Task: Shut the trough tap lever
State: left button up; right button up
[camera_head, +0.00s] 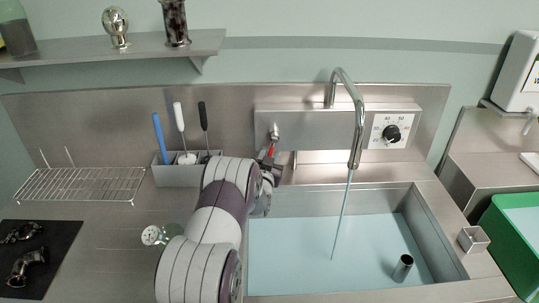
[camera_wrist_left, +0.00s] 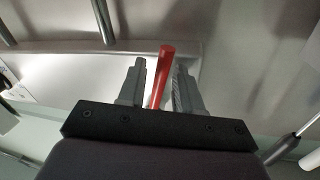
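The trough tap lever is red (camera_head: 270,152), on the steel panel left of the curved spout (camera_head: 357,120). A thin stream of water (camera_head: 342,215) runs from the spout into the trough (camera_head: 310,250). My left gripper (camera_head: 269,170) is at the lever, its arm hiding part of the scene. In the left wrist view the red lever (camera_wrist_left: 163,72) stands between my two fingers (camera_wrist_left: 159,88), which are open. My right gripper is not in view.
A tool holder (camera_head: 178,176) with several handled tools stands left of my arm.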

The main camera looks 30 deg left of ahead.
aim_at(281, 148)
pick_arm(q)
jog(key=shift+w, duration=0.1)
grip_shut()
jog(key=shift+f, duration=0.15)
jog(key=n+b, duration=0.1)
jog(key=b, duration=0.1)
jog(key=w+d+n+b, duration=0.1)
jog(key=b, duration=0.2)
jog(key=d+n+b, duration=0.1)
jog(key=n+b, duration=0.1)
jog(key=shift+w+f+t+y, duration=0.15)
jog(key=shift+f+t+y, duration=0.15)
jog(key=shift+f, duration=0.1)
jog(key=shift+w+d+r+n+b, duration=0.1)
jog(key=shift+d+r+n+b, duration=0.15)
jog(key=shift+n+b, duration=0.25)
jog(key=shift+r, duration=0.25)
